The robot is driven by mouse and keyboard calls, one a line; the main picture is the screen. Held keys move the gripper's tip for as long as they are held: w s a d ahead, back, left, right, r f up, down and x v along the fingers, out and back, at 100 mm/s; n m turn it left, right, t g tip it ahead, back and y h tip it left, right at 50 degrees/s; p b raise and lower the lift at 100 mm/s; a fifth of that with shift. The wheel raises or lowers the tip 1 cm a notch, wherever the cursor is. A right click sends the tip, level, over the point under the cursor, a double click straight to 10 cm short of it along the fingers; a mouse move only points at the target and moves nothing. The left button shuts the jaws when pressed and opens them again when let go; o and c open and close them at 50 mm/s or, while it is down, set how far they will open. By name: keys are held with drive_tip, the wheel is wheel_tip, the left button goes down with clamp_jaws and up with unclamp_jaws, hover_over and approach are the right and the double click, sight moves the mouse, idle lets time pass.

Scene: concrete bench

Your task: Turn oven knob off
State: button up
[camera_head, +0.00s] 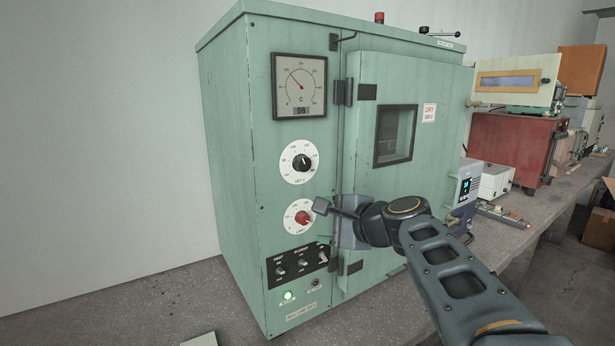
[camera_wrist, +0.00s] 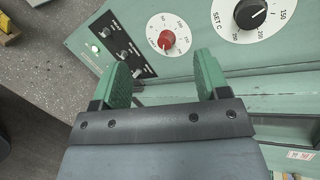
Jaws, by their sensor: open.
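The green oven (camera_head: 225,150) stands on the bench. Its front panel has a black knob (camera_head: 302,163) on a white "SET C" dial and, below it, a red knob (camera_head: 303,218) on a smaller white dial. In the wrist view the red knob (camera_wrist: 166,39) lies just beyond and between the fingertips, and the black knob (camera_wrist: 250,14) is up and right. My gripper (camera_head: 330,208) is right of the red knob in the head view. In the wrist view its green-padded fingers (camera_wrist: 162,65) are spread and empty, apart from both knobs.
A row of toggle switches (camera_head: 302,264) and a lit green lamp (camera_head: 288,295) sit below the red knob. The oven door (camera_head: 365,190) with its window is closed, right of the panel. A gauge (camera_head: 299,85) is above. Other equipment, including a red box (camera_head: 510,150), stands further right.

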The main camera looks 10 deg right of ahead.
sight(306, 166)
drive_tip(key=w+d+r+m+t, duration=0.3)
drive_tip(key=d+r+m+t, duration=0.15)
drive_tip(key=r, duration=0.25)
drive_tip(key=shift+m+g, duration=0.35)
drive_tip(key=shift+m, duration=0.1)
drive_tip(key=p+x, duration=0.2)
drive_tip(key=x, duration=1.1)
drive_tip(key=shift+w+r, duration=0.1)
drive_tip(key=shift+w, duration=0.1)
drive_tip(key=shift+c, duration=0.4)
drive_tip(key=c, duration=0.9)
drive_tip(key=shift+o, duration=0.2)
drive_tip(key=shift+b, duration=0.35)
